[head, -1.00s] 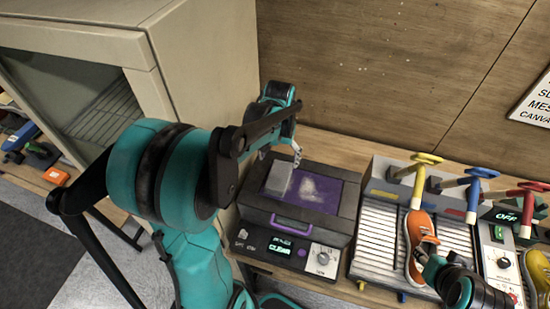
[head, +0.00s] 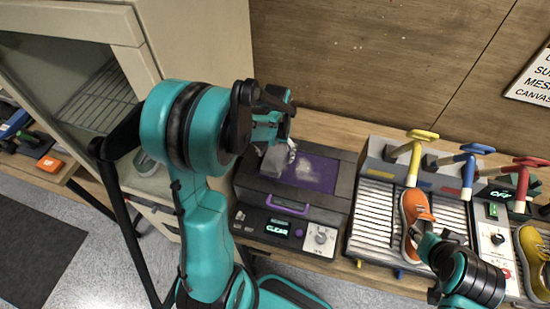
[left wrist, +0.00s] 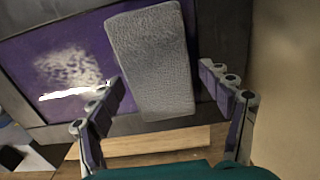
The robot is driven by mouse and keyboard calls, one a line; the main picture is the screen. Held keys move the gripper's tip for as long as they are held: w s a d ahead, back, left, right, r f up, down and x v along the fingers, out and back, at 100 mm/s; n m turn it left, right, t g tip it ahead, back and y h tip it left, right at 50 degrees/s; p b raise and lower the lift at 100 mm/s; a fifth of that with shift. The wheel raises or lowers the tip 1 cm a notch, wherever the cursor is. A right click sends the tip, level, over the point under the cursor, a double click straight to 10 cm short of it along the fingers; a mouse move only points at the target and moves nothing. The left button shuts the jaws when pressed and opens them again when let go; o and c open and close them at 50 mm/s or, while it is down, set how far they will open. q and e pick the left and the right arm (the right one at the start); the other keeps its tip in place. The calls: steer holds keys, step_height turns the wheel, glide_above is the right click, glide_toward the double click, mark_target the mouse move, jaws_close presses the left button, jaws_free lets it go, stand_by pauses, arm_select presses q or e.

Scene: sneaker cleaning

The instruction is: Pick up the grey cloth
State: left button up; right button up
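The grey cloth (left wrist: 152,62) is a thick rectangular pad lying on the purple panel of a dark machine. In the left wrist view it lies between the two fingers of my left gripper (left wrist: 168,112), which is open with a gap on both sides of the cloth. In the head view the cloth (head: 277,161) is partly hidden by my left gripper (head: 282,146). My right gripper (head: 425,240) is at the orange sneaker (head: 414,208); whether its fingers are closed on it is hidden.
The machine (head: 247,178) has a purple panel with a whitish patch and a lit display. A slatted rack (head: 372,222) with yellow, blue and red handles stands to its right. A yellow sneaker (head: 534,262) is at the far right. A beige cabinet (head: 190,50) stands left.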

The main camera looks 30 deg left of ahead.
arm_select(q)
steer(key=c, duration=0.9)
steer(key=shift+r, duration=0.1)
